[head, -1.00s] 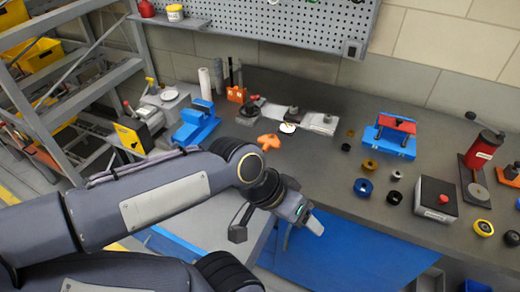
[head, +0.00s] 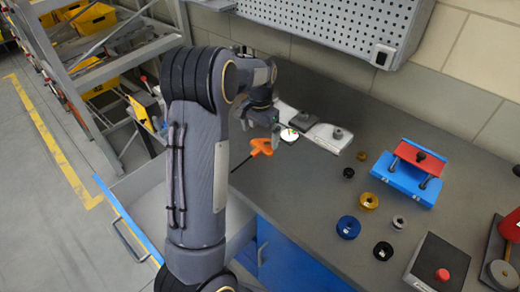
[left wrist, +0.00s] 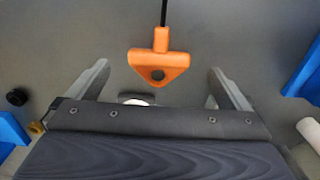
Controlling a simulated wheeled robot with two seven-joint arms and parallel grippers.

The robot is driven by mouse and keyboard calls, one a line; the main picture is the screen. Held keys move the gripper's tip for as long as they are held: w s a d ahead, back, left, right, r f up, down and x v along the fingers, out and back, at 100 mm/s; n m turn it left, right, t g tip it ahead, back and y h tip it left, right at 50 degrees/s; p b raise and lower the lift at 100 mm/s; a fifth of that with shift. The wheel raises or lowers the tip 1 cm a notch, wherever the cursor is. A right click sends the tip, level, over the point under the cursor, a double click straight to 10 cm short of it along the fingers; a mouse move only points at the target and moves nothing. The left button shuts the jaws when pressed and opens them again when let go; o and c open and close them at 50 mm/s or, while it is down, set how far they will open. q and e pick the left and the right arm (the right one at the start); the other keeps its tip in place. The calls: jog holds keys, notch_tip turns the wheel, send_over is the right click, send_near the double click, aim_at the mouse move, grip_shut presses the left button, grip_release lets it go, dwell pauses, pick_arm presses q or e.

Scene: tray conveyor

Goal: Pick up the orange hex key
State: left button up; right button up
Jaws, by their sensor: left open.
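The orange hex key (head: 262,147) lies on the grey workbench, its orange handle towards the back right and its thin black shaft pointing to the lower left in the head view. In the left wrist view the hex key (left wrist: 160,66) shows its handle with a round hole, and the black shaft runs off the top edge. My left gripper (head: 262,126) is over the bench close to the handle, open and empty. In the left wrist view its two fingers stand apart either side of the handle, touching nothing. My right gripper is not in view.
A white round piece (head: 289,135) lies close behind the handle, near a pale plate (head: 322,137). A blue and red fixture (head: 410,172), a blue ring (head: 348,227) and a red-button box (head: 438,265) stand to the right. An open drawer (head: 140,195) is at left.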

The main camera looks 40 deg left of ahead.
aim_at(260, 147)
pick_arm(q)
notch_tip(260, 147, down, 6)
jog(key=shift+r+p, duration=0.2)
jog(key=shift+p, duration=0.4)
jog(key=c, duration=0.9)
jog(key=shift+w+r, duration=0.1)
